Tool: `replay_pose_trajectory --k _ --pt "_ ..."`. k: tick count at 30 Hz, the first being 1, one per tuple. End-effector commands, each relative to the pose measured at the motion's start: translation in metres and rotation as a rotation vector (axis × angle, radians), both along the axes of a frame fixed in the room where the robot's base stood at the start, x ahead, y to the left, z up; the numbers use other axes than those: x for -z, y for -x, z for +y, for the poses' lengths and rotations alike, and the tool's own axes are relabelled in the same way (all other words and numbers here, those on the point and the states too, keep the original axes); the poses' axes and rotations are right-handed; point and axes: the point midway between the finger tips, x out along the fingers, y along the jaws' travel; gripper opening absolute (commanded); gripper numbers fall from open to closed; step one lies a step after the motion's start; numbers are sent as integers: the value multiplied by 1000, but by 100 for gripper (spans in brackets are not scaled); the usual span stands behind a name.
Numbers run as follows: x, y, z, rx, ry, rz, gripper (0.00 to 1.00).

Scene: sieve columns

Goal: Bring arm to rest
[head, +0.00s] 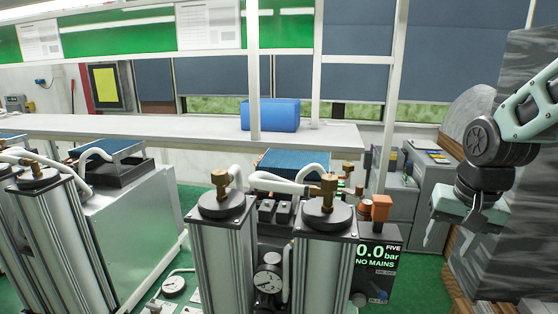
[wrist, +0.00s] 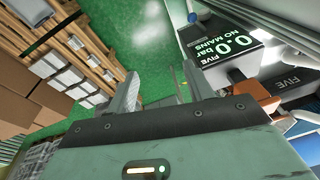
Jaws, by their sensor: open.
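My gripper (head: 455,228) hangs at the right of the head view, fingers pointing down. It is open, and nothing shows between its fingers. In the wrist view its two fingers (wrist: 160,85) stand apart over green floor. My arm (head: 500,135) is bent and comes in from the right edge. The gripper is to the right of the black display box (head: 378,258), which reads "FIVE 0.0 bar NO MAINS", and looks apart from it. The box also shows in the wrist view (wrist: 220,40).
Twin sieve columns (head: 222,260) with brass fittings and white hoses stand at front centre. More columns (head: 60,240) stand at left. Wooden shelving (wrist: 75,55) with boxes lies left of the gripper in the wrist view. A blue box (head: 270,115) sits on the back bench (head: 190,128).

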Motion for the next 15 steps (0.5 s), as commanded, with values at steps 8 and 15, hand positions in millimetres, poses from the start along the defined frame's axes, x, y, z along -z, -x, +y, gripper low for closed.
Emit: replay_pose_trajectory --k 8,15 --pt "38 70 -6 -317 80 -42 52" --pt "78 93 36 -509 78 -28 52"
